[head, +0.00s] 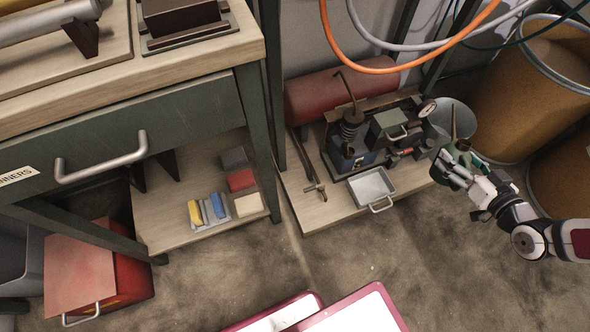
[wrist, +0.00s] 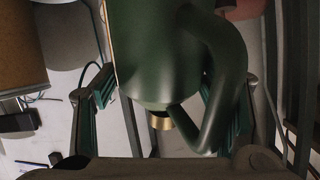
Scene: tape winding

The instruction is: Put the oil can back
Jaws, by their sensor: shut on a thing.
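The oil can is dark green with a curved handle and a brass fitting. In the wrist view the oil can (wrist: 155,60) fills the middle, between the two fingers of my gripper (wrist: 160,100). In the head view the oil can (head: 449,172) is at the right end of the low wooden platform, partly hidden by my gripper (head: 458,163). A thin brownish spout points up from it. My gripper is shut on the can. I cannot tell whether the can's base touches anything.
The low platform (head: 318,211) carries a machine (head: 350,145), a small metal tray (head: 372,186), a red cylinder (head: 310,97) and a grey bucket (head: 460,118). Brown drums (head: 515,95) stand close at the right. A workbench (head: 120,115) stands left. Orange and grey hoses hang above.

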